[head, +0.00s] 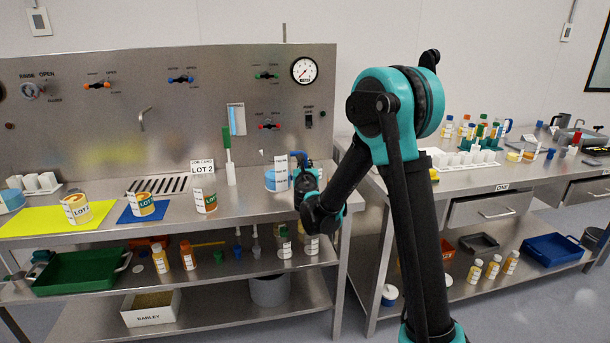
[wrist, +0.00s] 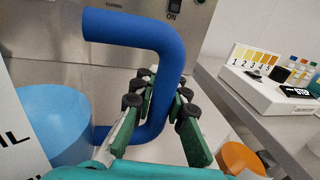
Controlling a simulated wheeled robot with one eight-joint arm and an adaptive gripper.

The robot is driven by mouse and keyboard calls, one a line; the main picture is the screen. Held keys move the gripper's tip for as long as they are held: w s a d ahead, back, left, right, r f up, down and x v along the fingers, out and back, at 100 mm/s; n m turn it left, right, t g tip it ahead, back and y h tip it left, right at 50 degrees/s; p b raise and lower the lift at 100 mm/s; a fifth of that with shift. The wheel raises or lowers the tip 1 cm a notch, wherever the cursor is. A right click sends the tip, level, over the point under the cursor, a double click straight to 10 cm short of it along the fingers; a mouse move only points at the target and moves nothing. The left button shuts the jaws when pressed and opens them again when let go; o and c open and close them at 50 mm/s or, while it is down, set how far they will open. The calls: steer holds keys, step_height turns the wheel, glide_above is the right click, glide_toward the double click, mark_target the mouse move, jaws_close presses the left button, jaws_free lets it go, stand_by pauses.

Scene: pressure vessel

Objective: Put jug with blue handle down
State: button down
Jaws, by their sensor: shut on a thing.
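The jug with the blue handle shows in the head view as a light blue body (head: 271,181) at the right end of the left steel bench, partly hidden behind my arm. In the wrist view its pale blue body (wrist: 62,122) is at the left, and its thick blue handle (wrist: 135,29) bends down between my fingers. My gripper (wrist: 158,96) is shut on the handle, with green fingers on both sides of it. I cannot tell whether the jug's base touches the bench.
A gauge panel (head: 210,90) rises behind. The right bench (head: 420,178) carries racks and bottles.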

steer(key=shift+f, duration=2.1)
steer(key=c, duration=1.5)
jaws_free()
steer(key=shift+f, duration=0.1)
